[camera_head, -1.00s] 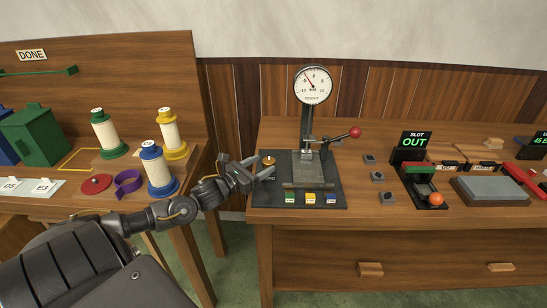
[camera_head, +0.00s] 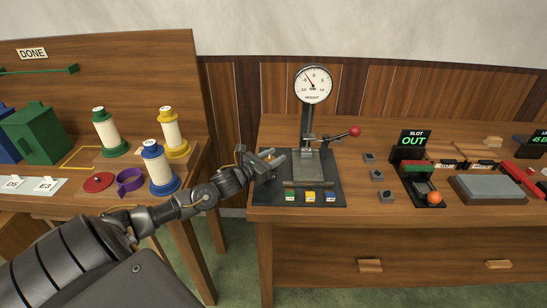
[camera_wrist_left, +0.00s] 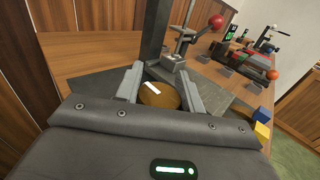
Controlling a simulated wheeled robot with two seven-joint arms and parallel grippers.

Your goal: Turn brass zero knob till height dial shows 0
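The brass zero knob (camera_wrist_left: 160,96), a round disc with a white mark, lies between the two fingers of my left gripper (camera_wrist_left: 162,82) in the left wrist view. The fingers stand apart, one on each side of it; contact is not clear. In the head view my left gripper (camera_head: 271,156) is over the left side of the gauge's dark base and hides the knob. The height dial (camera_head: 313,84) is white and round, on top of a post. Its red needle points up and left of the top. My right gripper is not in view.
The gauge's dark base plate (camera_head: 330,190) carries green, yellow and blue blocks. A lever with a red ball (camera_head: 354,132) sticks out right of the post. Thread spools (camera_head: 158,168) stand on the left table. A slot sign (camera_head: 413,140) reads OUT.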

